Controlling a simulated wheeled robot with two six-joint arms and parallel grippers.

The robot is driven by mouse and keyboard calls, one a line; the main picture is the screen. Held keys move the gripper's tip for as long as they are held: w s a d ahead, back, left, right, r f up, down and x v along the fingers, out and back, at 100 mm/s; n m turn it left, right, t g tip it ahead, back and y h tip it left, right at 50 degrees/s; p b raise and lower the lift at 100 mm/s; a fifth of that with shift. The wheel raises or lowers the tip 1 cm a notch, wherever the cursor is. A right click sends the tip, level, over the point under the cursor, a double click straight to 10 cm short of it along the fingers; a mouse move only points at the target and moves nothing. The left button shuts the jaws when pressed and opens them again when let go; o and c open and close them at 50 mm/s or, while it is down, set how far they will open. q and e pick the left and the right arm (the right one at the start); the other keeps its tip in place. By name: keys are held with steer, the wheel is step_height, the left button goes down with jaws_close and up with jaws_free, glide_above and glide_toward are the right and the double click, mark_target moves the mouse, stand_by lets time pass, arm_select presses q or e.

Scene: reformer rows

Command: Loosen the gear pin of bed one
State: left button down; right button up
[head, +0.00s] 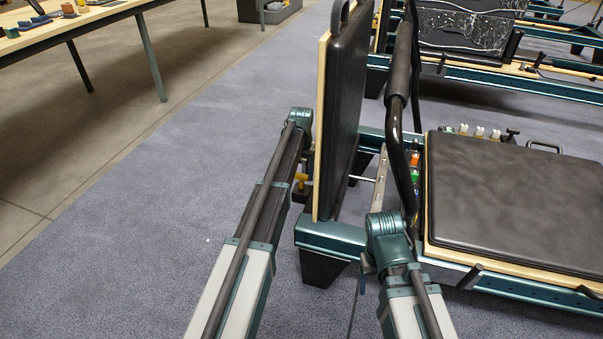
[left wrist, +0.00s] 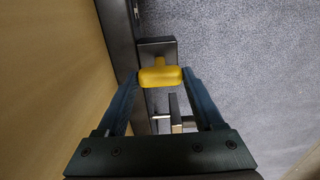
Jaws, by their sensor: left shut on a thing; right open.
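The gear pin shows as a yellow knob (left wrist: 160,77) in the left wrist view, in front of a dark block on the frame. My left gripper (left wrist: 160,80) is shut on this knob, one finger on each side. In the head view the yellow pin (head: 301,177) is partly covered by my left gripper (head: 303,183), at the near end of the nearest reformer bed (head: 335,233), behind the upright padded board (head: 340,110). My right gripper (head: 363,283) is open and empty near the bed's front corner, mostly hidden by my own right wrist.
The black footbar (head: 398,85) rises between the board and the dark padded carriage (head: 515,200). Coloured springs (head: 414,170) lie beside it. Another reformer (head: 480,80) stands behind. A wooden table (head: 75,22) is at the upper left. The carpet (head: 150,225) on the left is clear.

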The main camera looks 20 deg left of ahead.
mark_target(302, 174)
arm_select(q)
step_height(302, 174, up, 3)
steer(key=p, duration=0.2)
steer(key=shift+f+p, duration=0.2)
steer(key=shift+p, duration=0.1)
steer(key=shift+f, duration=0.2)
jaws_free()
steer(key=shift+r, duration=0.1)
steer(key=shift+r, duration=0.15)
step_height(302, 174, up, 14)
steer(key=p, duration=1.3)
steer(key=shift+f+p, duration=0.2)
steer(key=shift+p, duration=0.15)
steer(key=shift+f, duration=0.25)
step_height(302, 174, down, 13)
steer(key=b, duration=1.3)
steer(key=shift+r, duration=0.1)
steer(key=shift+r, duration=0.2)
